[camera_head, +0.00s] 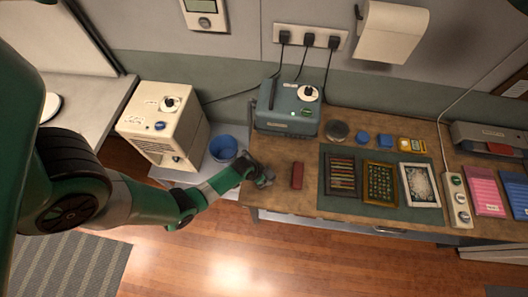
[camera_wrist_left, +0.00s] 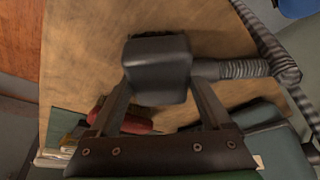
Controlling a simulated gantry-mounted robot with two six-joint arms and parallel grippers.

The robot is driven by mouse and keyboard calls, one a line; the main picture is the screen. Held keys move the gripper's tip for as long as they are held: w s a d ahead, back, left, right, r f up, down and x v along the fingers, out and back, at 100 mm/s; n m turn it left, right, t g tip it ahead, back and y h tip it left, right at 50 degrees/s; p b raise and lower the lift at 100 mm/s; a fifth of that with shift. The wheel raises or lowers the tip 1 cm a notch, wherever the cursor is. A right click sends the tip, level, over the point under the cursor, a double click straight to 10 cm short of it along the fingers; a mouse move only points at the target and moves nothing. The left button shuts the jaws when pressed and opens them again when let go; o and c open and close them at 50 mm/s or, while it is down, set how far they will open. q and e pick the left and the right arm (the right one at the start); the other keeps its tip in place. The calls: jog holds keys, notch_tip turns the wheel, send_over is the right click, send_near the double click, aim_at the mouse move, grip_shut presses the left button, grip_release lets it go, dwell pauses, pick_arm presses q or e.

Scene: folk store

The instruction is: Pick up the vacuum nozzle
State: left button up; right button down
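The vacuum nozzle (camera_wrist_left: 158,70) is a dark grey block with a ribbed grey hose (camera_wrist_left: 245,68) running off to the right in the left wrist view. My left gripper (camera_wrist_left: 158,92) has one finger on each side of it, and both appear to press against its sides. The fingertips are partly hidden by the nozzle. In the head view my left gripper (camera_head: 262,178) is at the left end of the wooden workbench (camera_head: 285,218), with the nozzle small and dark at its tip. I cannot tell whether the nozzle touches the bench. My right gripper is not in view.
A red block (camera_head: 297,175) lies just right of the gripper. A grey-blue machine (camera_head: 287,108) stands behind, and a blue bin (camera_head: 223,148) and a beige unit (camera_head: 163,125) stand to the left. A green mat (camera_head: 400,214) with framed trays lies further right.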

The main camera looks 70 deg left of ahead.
aim_at(266, 173)
pick_arm(q)
jog(key=c, duration=0.8)
jog(key=shift+r, duration=0.35)
notch_tip(266, 173, up, 3)
jog(key=shift+f+p, duration=0.2)
jog(key=shift+p, duration=0.65)
jog(key=shift+c, duration=0.2)
jog(key=s+d+r+p, duration=0.3)
jog(key=d+r+p, duration=0.6)
jog(key=d, duration=0.4)
jog(key=shift+s+d+r+p, duration=0.15)
jog(key=shift+d+r+p, duration=0.25)
jog(key=shift+p, duration=0.25)
jog(key=shift+a, duration=0.1)
jog(key=o, duration=0.9)
jog(key=c, duration=0.5)
